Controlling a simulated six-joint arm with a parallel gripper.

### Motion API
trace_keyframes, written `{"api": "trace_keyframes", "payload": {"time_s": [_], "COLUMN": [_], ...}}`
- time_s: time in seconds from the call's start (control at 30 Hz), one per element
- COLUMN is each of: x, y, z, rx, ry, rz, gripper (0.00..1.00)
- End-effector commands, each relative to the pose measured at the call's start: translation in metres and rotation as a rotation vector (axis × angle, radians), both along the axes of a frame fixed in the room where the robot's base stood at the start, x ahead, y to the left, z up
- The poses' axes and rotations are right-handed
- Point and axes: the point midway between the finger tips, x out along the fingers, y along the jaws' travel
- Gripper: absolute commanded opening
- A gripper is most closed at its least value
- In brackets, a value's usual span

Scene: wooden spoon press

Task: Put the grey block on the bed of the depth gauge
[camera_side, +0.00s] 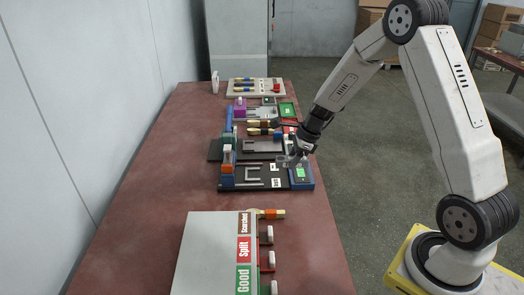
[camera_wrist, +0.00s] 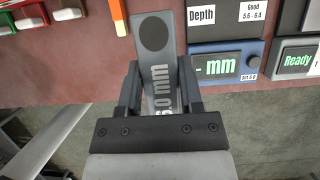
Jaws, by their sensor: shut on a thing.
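My gripper (camera_wrist: 160,92) is shut on the grey block (camera_wrist: 162,72), a long flat piece with a dark round spot at one end and "6.0 mm" lettering partly hidden by the jaws. In the side view my gripper (camera_side: 291,160) hangs over the right part of a black station. The depth gauge (camera_wrist: 225,60) is right of the block in the wrist view, with a blue body, a "- mm" display and a "Depth Good 5.6 - 6.4" label (camera_wrist: 217,18). The block is apart from the display. The gauge's bed is not clearly visible.
In the side view, a grey sorting box (camera_side: 212,250) labelled Good, Split and Scorched stands at the front of the red-brown table (camera_side: 140,205). A blue and orange device (camera_side: 227,158) stands left of the gripper. A second display reads "Ready" (camera_wrist: 298,60). Several stations stand farther back.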

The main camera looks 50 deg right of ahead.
Motion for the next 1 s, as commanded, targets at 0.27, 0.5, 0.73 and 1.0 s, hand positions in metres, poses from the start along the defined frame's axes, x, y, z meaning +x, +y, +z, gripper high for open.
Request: {"api": "trace_keyframes", "payload": {"time_s": [0.27, 0.5, 0.73, 1.0], "x": [0.031, 0.058, 0.083, 0.104], "y": [-0.006, -0.013, -0.019, -0.024], "z": [-0.014, -0.027, -0.038, -0.066], "rx": [0.001, 0.0, 0.0, 0.0], "ry": [-0.001, -0.001, -0.002, 0.0], "rz": [0.002, 0.002, 0.001, 0.001], "gripper": [0.0, 0.0, 0.0, 0.0]}}
